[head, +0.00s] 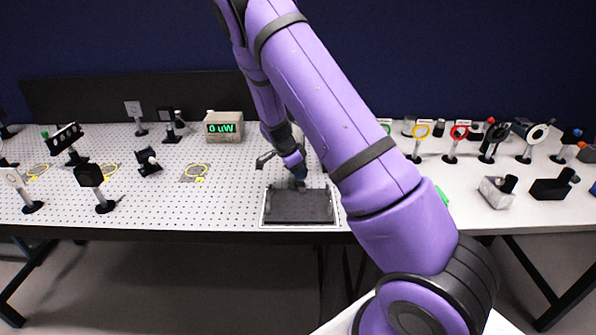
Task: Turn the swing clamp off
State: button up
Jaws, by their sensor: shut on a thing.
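My gripper (299,180) is small and dark in the head view, low over the back part of a dark, foam-like panel with a pale rim (300,208). The panel lies at the front edge of the perforated table. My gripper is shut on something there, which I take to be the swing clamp. The clamp's shape and the angle of its arm cannot be made out, because my wrist and fingers hide it. My purple arm comes down from the top and covers the area right of the panel.
A power meter (223,126) reading "0 uW" stands behind, to the left. Several optic mounts, including a black one (92,180), stand on the left. Ring mounts, such as a red one (459,132), line the right side.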

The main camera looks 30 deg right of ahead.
jog(key=n+t, duration=0.1)
jog(key=n, duration=0.3)
jog(key=shift+s+n+t, duration=0.1)
jog(key=shift+n+t, duration=0.2)
jog(key=shift+t, duration=0.1)
jog(key=n+t, duration=0.1)
jog(key=n, duration=0.2)
jog(key=shift+d+n, duration=0.1)
jog(key=shift+n, duration=0.2)
jog(key=n+t, duration=0.1)
jog(key=n, duration=0.1)
jog(key=n+t+y, duration=0.1)
jog(key=n, duration=0.2)
jog(key=shift+s+y, duration=0.1)
jog(key=shift+y, duration=0.2)
jog(key=shift+n+y, duration=0.4)
jog(key=shift+n, duration=0.6)
jog(key=o, duration=0.6)
jog(key=shift+o, duration=0.2)
jog(key=shift+r, duration=0.1)
